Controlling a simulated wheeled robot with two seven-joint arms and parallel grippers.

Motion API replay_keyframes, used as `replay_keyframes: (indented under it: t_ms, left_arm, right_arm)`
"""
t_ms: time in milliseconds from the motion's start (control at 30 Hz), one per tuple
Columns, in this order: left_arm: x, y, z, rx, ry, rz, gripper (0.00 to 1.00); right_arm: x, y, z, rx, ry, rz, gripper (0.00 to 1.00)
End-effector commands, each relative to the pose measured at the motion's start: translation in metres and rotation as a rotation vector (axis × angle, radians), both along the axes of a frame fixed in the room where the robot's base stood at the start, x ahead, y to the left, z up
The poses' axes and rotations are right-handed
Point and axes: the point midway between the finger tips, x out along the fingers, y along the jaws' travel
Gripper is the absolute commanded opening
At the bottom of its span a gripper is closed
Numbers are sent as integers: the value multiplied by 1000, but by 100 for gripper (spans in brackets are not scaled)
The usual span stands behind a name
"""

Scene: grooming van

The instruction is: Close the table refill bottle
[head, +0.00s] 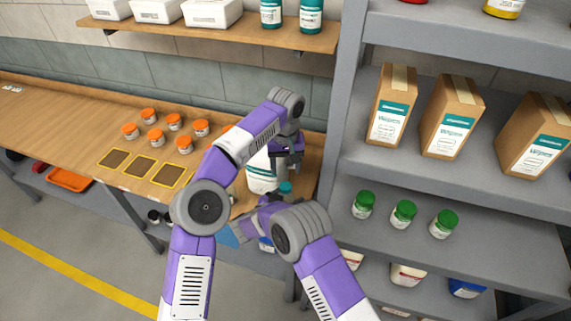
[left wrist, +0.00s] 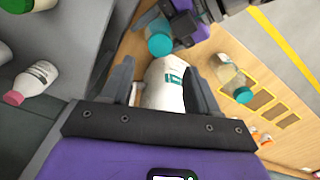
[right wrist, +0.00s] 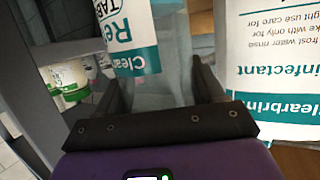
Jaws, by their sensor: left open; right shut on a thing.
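The table refill bottle (right wrist: 128,40), translucent with a white and teal label, is held between the fingers of my right gripper (head: 268,202) (right wrist: 165,85). A teal cap (left wrist: 160,42) shows beside the right gripper in the left wrist view, and as a small teal spot in the head view (head: 285,187). I cannot tell whether it is seated on the bottle's neck. My left gripper (head: 292,160) (left wrist: 160,80) is open and empty, above and near the teal cap. A large white disinfectant jug (head: 262,172) (left wrist: 163,88) stands behind, seen between the left fingers.
Another clear bottle with a teal cap (left wrist: 240,92) stands on the bench. Several orange-lidded jars (head: 150,115) and dark yellow-edged squares (head: 140,165) are to the left. A grey shelf unit (head: 345,165) with boxes and green-lidded jars (head: 403,213) stands close on the right.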

Motion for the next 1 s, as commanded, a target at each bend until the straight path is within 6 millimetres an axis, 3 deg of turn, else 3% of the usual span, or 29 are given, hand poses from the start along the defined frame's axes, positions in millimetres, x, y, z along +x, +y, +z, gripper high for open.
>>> replay_keyframes:
  t_ms: [467,1000]
  left_arm:
    - [0,0,-3,1,1,28,60]
    - [0,0,-73,0,3,27,60]
  right_arm:
    - [0,0,0,0,0,0,0]
    - [0,0,0,0,0,0,0]
